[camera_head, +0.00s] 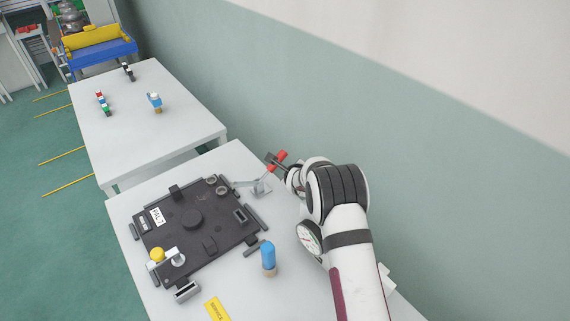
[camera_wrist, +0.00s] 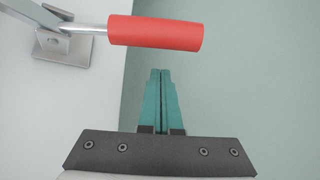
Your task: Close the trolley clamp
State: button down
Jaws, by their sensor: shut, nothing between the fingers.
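The trolley clamp (camera_head: 261,188) stands at the back right edge of the near table, beside a dark plate, with a metal base and arm. Its red handle (camera_wrist: 155,33) lies nearly level across the upper wrist view, on a metal rod from the bracket (camera_wrist: 62,45) at upper left. My gripper (camera_wrist: 160,72) is shut and empty. Its teal fingertips point at the handle and appear just below it in the picture; I cannot tell whether they touch. In the head view the gripper partly covers the red handle (camera_head: 281,155).
The dark plate (camera_head: 175,235) carries a yellow-knobbed part (camera_head: 157,254). A blue cylinder (camera_head: 268,254) and a yellow sign (camera_head: 217,309) are near the front. A second table (camera_head: 180,130) with small coloured items stands behind. The green wall (camera_head: 300,110) is close on the right.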

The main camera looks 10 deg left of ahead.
aim_at(280, 159)
jog(key=shift+s+a+r, duration=0.2)
jog(key=shift+a+r, duration=0.9)
jog(key=shift+r, duration=0.25)
jog(key=shift+r, duration=0.1)
jog(key=shift+s+a+r+h, duration=0.15)
jog(key=shift+r+h, duration=0.05)
jog(key=shift+h, duration=0.1)
jog(key=shift+t, duration=0.3)
jog(key=shift+s+a+r+n+t+h, duration=0.3)
jog(key=shift+a+r+n+t, duration=0.1)
jog(key=shift+r+t, duration=0.1)
jog(key=shift+s+a+r+n+t+h, duration=0.2)
jog(key=shift+s+a+r+n+t, duration=0.1)
jog(key=shift+r+n+t, duration=0.15)
jog(key=shift+s+a+r, duration=0.55)
jog(key=shift+s+r, duration=0.05)
jog(key=shift+s, duration=0.05)
